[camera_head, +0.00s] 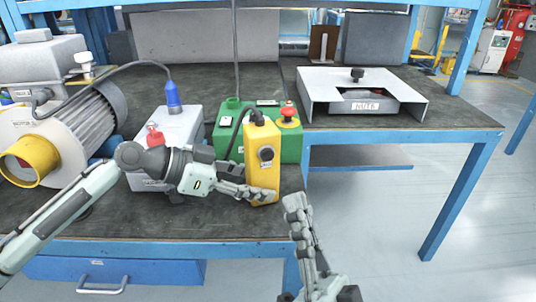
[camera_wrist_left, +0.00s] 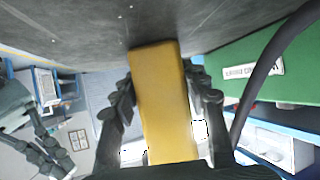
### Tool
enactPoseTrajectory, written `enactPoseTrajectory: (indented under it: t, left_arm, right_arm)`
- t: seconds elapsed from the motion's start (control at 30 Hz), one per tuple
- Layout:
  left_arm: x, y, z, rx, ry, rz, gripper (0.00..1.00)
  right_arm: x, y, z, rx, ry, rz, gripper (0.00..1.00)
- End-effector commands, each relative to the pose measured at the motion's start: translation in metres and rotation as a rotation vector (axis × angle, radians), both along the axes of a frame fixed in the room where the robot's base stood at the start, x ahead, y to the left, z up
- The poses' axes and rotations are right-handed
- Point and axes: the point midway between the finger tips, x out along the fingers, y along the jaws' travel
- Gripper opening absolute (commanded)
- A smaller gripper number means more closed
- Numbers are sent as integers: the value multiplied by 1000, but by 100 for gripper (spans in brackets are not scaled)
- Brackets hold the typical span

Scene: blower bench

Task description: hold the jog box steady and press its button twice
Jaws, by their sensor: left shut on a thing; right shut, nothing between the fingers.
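The yellow jog box (camera_head: 261,165) stands upright near the front of the bench, with a dark round button (camera_head: 266,153) on its front face. A black cable leaves its top. My left gripper (camera_head: 262,192) is shut on the lower part of the jog box. The left wrist view shows the yellow box (camera_wrist_left: 164,100) between the two fingers (camera_wrist_left: 162,112). My right gripper (camera_head: 297,204) is shut and empty, in front of the bench edge, below and right of the jog box and apart from it.
A green control box (camera_head: 290,145) with a red knob stands directly behind the jog box. A grey box (camera_head: 180,125) with a blue connector and a blower motor (camera_head: 85,125) stand to the left. A white MUTR-labelled frame (camera_head: 365,107) is at the right. Floor is free right of the bench.

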Motion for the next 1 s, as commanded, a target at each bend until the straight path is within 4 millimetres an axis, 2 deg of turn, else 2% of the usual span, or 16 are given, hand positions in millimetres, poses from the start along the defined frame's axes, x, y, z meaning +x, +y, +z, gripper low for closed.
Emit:
enactPoseTrajectory:
  t: [0.23,0.37,0.8,1.0]
  left_arm:
    - [-2,0,-4,4,8,-4,28]
    - [-2,0,-4,4,8,-4,28]
    - [-2,0,-4,5,9,-4,28]
    - [-2,0,-4,5,9,-4,28]
  right_arm:
    - [2,0,0,-3,-1,-1,0]
    - [10,3,0,-4,-1,-2,0]
    - [67,19,0,-5,-1,-2,0]
    - [82,24,0,-4,0,-2,0]
